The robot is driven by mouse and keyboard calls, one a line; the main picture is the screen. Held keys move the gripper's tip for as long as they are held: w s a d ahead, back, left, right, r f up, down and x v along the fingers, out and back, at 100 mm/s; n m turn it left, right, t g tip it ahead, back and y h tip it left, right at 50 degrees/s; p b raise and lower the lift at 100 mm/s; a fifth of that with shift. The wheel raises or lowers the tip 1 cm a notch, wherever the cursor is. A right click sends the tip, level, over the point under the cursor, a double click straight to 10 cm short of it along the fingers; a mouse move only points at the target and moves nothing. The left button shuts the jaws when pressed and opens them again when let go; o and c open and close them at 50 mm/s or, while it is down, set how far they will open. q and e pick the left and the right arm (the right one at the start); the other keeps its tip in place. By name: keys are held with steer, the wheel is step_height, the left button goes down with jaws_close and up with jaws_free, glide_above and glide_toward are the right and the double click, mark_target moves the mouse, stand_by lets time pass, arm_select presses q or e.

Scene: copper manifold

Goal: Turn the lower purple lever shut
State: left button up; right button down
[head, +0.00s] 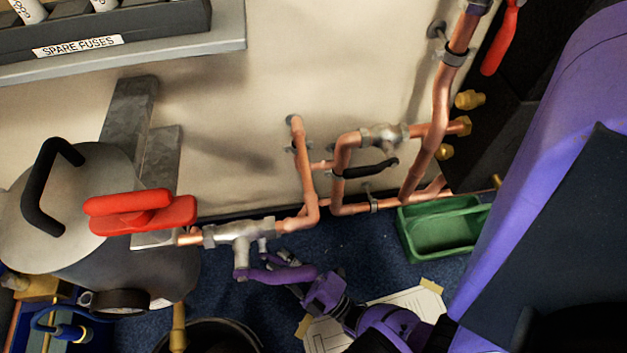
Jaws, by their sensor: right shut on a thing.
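The lower purple lever (298,273) hangs from the underside of the silver valve (239,234) on the low copper pipe. It sticks out to the right, below the pipe and roughly along it. My right gripper (277,264) comes up from the bottom right and is shut on the lever, partly hiding its middle. The fingertips are small and dark here, so their exact contact is hard to see. My left gripper is not in view.
A red lever (145,212) stands left of the valve, near a grey tank (60,230) with a black handle. A green tray (440,228) is on the floor at right. A paper sheet (390,310) lies near my right arm. Copper pipes (300,170) rise against the wall.

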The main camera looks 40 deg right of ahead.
steer(key=shift+s, duration=0.1)
stand_by(0.3)
steer(key=c, duration=1.7)
jaws_free()
steer(key=shift+d+r, duration=0.1)
